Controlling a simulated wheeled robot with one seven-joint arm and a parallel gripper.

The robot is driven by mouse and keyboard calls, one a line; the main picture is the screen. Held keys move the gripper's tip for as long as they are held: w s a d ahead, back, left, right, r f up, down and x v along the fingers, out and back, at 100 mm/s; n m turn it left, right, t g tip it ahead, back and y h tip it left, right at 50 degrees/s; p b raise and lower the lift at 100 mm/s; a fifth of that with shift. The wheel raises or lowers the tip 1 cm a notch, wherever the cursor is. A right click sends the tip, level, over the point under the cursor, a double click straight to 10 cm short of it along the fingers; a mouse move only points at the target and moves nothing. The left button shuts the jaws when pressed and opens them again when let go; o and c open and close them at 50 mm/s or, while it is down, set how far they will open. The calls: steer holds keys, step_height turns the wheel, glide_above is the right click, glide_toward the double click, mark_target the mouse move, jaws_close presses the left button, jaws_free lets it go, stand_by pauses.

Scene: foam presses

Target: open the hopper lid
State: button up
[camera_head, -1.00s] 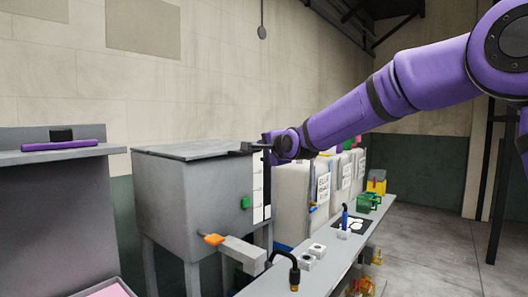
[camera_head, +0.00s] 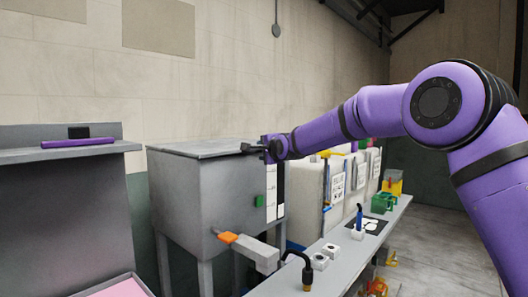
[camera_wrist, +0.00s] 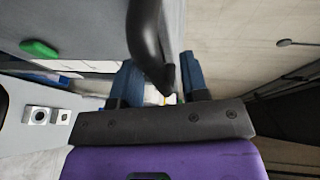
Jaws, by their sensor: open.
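The hopper (camera_head: 205,192) is a grey box on legs at left centre in the head view. Its flat grey lid (camera_head: 205,147) lies shut on top. A dark handle (camera_head: 247,148) sticks out at the lid's right edge. In the wrist view the curved black handle (camera_wrist: 146,38) reaches down between my two blue fingers. My gripper (camera_head: 264,149) is at the handle, level with the lid; it also shows in the wrist view (camera_wrist: 160,80). The fingers are open, with a gap showing beside the handle. Whether either finger touches it I cannot tell.
An orange-tipped grey slide (camera_head: 250,250) juts from the hopper's front. A bench (camera_head: 330,270) with a black hose, small white blocks and a green container (camera_head: 382,202) runs along the right. A grey stand (camera_head: 70,200) with a purple bar is at left. Wall space above the lid is clear.

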steer(key=shift+w, duration=0.1)
steer(key=shift+c, duration=0.5)
jaws_close()
